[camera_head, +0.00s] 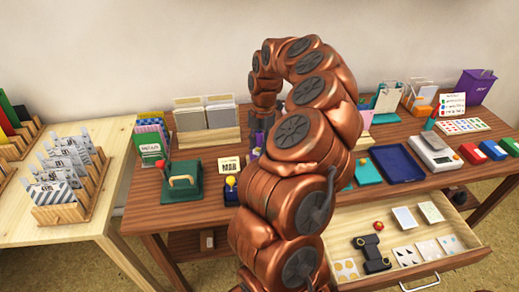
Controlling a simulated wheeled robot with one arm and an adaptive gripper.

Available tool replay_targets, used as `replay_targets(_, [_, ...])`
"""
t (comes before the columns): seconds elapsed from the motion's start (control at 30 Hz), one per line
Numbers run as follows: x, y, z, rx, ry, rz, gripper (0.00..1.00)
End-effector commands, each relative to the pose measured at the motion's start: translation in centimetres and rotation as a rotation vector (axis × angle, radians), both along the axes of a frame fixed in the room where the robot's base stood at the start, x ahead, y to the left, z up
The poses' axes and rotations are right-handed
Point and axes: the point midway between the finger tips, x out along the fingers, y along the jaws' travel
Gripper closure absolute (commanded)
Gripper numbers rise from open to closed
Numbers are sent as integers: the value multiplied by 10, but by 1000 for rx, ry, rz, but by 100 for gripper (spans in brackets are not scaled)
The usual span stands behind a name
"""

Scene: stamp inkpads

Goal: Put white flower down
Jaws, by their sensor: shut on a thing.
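My gripper (262,117) points down over the back middle of the brown table (225,160). Only a small dark part of it shows at the left of my arm's bend. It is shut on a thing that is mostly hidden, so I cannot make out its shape. Purple pieces (257,139) show just below it, and I cannot tell whether they touch it. I cannot pick out a white flower anywhere in view. My copper arm covers the middle of the table.
A green press (182,184) and a yellow-knobbed stamp (231,188) stand left of my arm. A blue tray (397,163) and a scale (431,150) lie to the right. An open drawer (457,262) juts out in front. A pale side table (70,229) holds card racks.

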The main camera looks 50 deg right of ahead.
Motion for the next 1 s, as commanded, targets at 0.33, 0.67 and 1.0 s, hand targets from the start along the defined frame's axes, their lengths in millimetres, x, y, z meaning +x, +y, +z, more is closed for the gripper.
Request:
replay_targets(0.33, [-1, 0, -27, 1, 0, -1, 77])
replay_targets(0.67, [-1, 0, -29, 1, 0, -1, 61])
replay_targets(1.0, [-1, 0, -29, 1, -1, -2, 42])
